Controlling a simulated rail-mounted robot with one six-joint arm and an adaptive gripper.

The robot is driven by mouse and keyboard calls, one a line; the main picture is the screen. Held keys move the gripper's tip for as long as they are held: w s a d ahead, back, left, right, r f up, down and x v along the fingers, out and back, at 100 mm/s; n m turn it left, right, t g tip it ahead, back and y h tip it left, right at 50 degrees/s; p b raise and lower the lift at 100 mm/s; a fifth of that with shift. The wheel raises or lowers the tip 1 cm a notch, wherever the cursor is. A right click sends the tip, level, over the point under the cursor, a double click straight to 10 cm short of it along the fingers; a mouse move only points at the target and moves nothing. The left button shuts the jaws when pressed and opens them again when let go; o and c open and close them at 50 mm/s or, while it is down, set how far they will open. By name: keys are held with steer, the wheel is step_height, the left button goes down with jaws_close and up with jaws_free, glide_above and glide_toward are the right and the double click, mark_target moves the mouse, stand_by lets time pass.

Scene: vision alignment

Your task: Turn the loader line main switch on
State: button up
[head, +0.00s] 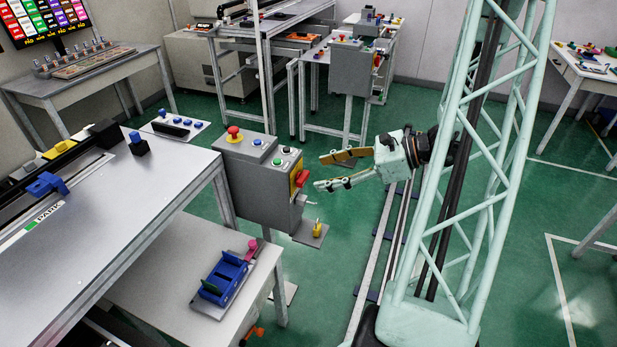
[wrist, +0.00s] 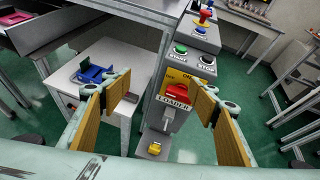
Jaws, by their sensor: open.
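The loader line main switch (wrist: 179,93) is a red handle on a yellow plate, on the front of a grey control box, above a LOADER label. In the head view the red and yellow switch (head: 300,178) is on the right face of the grey box (head: 252,184). My gripper (head: 322,172) is open and empty, to the right of the switch and apart from it, with its fingers pointing towards the box. In the wrist view the switch shows between the two spread fingers, nearer the right one. I cannot tell the handle's position for certain.
Green START (wrist: 180,49) and black STOP (wrist: 205,60) buttons and a red mushroom button (wrist: 206,15) top the box. A yellow pedal-like part (head: 317,229) sits low beside it. A blue fixture (head: 225,277) lies on the low table at left. Green floor is open at right.

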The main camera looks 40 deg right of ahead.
mark_target(306, 177)
steer(key=s+d+f+m+t+h, duration=0.1)
steer(key=s+d+f+m, duration=0.1)
steer(key=d, duration=0.4)
steer(key=shift+s+f+m+t+h, duration=0.3)
steer(key=shift+f+m+h, duration=0.1)
steer(key=shift+f+m, duration=0.2)
steer(key=shift+w, duration=0.2)
steer(key=shift+b+x, duration=0.9)
steer(key=shift+x, duration=5.85)
steer(key=shift+r, duration=0.1)
steer(key=shift+c, duration=0.2)
steer(key=c, duration=0.8)
